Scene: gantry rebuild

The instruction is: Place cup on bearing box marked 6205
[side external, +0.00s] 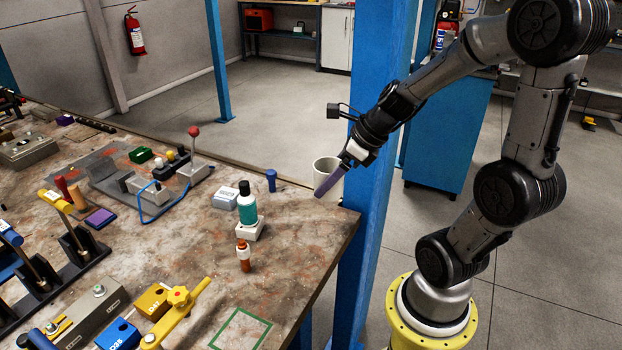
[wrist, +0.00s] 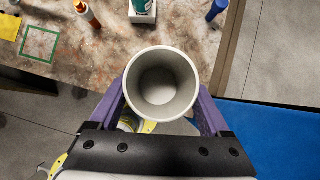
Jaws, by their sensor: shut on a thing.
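A light grey cup (side external: 321,172) is between the purple fingers of my gripper (side external: 326,186), at the bench's right edge. In the wrist view the cup (wrist: 163,108) shows its open mouth and empty inside, with a finger on each side. A small white box (side external: 227,199) lies on the bench to the left of the cup. A second white box (side external: 250,229) has a teal bottle with a dark cap (side external: 247,205) standing on it; this box (wrist: 143,14) is at the top of the wrist view. I cannot read 6205 on either box.
A blue peg-like item (side external: 271,180) and an orange bottle (side external: 244,256) stand near the boxes. A green square outline (side external: 241,331) marks bare bench at the front. A blue column (side external: 372,180) rises close beside my gripper. Levers and fixtures fill the left.

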